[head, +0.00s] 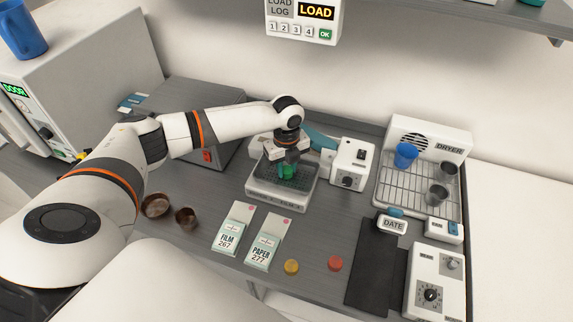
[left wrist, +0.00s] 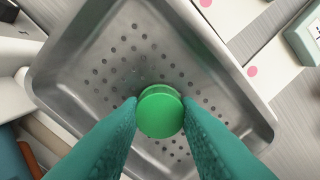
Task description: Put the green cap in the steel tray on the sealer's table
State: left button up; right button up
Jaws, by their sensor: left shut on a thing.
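My left gripper (head: 288,170) is pointing down over the steel tray (head: 266,186) at the sealer. In the left wrist view its two teal fingers (left wrist: 160,108) are shut on the round green cap (left wrist: 159,115), one on each side. The steel tray, with a perforated floor (left wrist: 110,58), surrounds the cap from this angle. The cap is within the tray's outline; I cannot tell whether it touches the floor. In the head view the cap is hard to tell from the fingers. My right gripper is not in view.
A white control box (head: 352,164) stands right of the tray. Film (head: 232,228) and paper (head: 264,240) packs lie in front. Yellow (head: 291,267) and red (head: 335,263) caps lie nearer the front. Brown cups (head: 187,218) sit at left, and a dryer rack (head: 400,192) at right.

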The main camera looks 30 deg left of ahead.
aim_at(287, 170)
pick_arm(q)
jog(key=shift+f, duration=0.1)
jog(key=o, duration=1)
jog(key=shift+r, duration=0.45)
notch_tip(287, 170, up, 11)
jog(key=b, duration=0.3)
jog(key=shift+r, duration=0.2)
